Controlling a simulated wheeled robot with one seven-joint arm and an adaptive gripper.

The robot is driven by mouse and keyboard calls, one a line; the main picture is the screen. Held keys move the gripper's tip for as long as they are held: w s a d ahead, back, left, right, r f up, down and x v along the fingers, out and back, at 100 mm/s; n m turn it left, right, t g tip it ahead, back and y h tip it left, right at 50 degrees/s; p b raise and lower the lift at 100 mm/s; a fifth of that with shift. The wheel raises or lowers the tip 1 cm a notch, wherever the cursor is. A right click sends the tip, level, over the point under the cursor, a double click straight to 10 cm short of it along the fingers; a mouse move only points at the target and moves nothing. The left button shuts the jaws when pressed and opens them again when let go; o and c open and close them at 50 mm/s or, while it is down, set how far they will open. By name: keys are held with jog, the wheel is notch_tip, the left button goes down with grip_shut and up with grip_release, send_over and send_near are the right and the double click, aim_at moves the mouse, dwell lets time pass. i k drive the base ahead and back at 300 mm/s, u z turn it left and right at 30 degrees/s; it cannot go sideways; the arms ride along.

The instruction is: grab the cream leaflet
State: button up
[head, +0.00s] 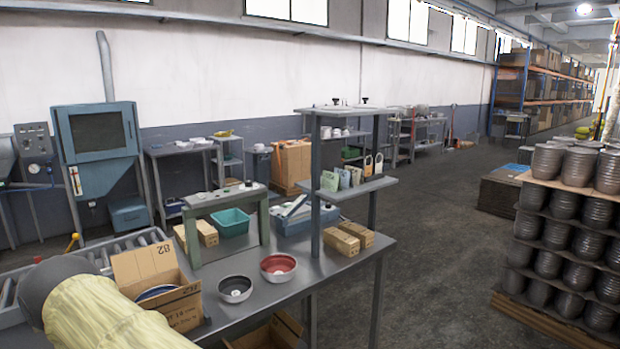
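Several small upright pieces stand in a row on the middle shelf of the grey rack at the table's right end. A pale green one (329,181) is at the left, a blue-grey one (344,179) beside it. Cream or tan ones (368,165) stand at the right end of the row. They are too small to tell for sure which is the cream leaflet. My gripper is not in view. A pale yellow and grey arm part, probably mine, fills the lower left corner.
The grey table (235,268) holds an open cardboard box (185,306), a dark bowl (235,289), a red bowl (278,267), a teal bin (231,222) and small cartons (341,241). The rack's posts (315,190) flank the shelf (365,187). Stacked pots (568,205) stand at right; the floor between is clear.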

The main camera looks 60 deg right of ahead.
aim_at(358, 173)
jog(key=u, duration=0.6)
jog(key=i, duration=0.95)
jog(key=z, duration=3.3)
jog(key=i, duration=0.5)
jog(key=z, duration=0.05)
